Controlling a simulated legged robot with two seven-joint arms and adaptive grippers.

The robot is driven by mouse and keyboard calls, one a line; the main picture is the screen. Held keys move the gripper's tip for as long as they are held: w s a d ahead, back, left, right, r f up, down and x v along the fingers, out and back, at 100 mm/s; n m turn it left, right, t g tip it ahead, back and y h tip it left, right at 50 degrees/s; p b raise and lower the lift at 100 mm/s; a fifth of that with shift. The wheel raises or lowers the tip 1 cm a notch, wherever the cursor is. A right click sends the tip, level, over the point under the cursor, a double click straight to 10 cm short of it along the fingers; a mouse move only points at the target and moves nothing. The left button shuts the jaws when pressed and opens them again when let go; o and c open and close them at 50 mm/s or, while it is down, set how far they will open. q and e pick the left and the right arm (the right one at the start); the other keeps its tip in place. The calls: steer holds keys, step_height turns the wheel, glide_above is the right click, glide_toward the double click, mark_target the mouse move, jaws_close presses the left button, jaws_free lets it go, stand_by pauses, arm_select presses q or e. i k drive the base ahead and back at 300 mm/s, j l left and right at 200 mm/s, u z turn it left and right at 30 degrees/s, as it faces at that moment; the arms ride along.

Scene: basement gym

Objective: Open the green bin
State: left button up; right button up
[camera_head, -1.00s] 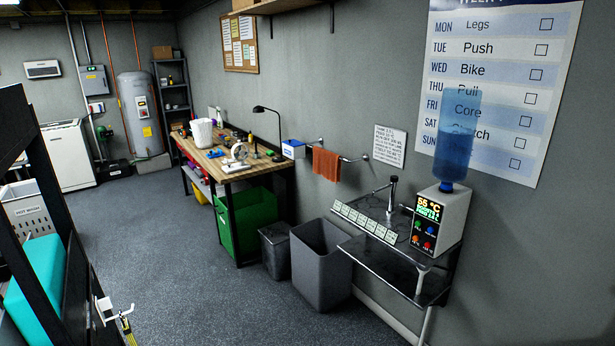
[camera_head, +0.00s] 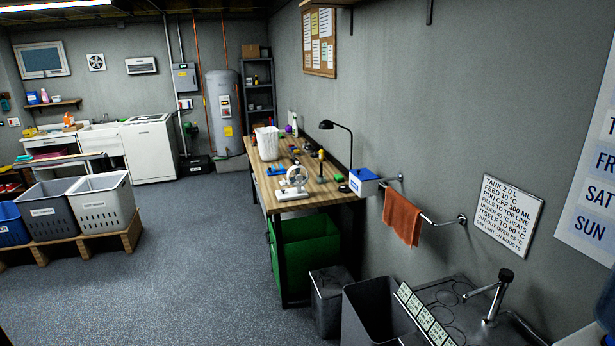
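The green bin (camera_head: 309,262) stands on the floor under the wooden workbench (camera_head: 325,188), partly hidden behind the bench's dark front leg. Neither of my grippers is in view.
A small dark grey bin (camera_head: 329,300) and a larger grey bin (camera_head: 372,312) stand right of the green bin, by the sink counter (camera_head: 455,293). Laundry baskets on a wooden pallet (camera_head: 85,247) stand at the left. The carpet (camera_head: 205,245) between is clear.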

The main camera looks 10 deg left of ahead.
mark_target(313, 242)
steer(key=i+j+u, duration=0.35)
steer(key=i, duration=0.35)
steer(key=i+u, duration=0.35)
steer(key=i, duration=0.35)
steer(key=i+l+u, duration=0.1)
steer(key=i+u, duration=0.25)
steer(key=i, duration=0.35)
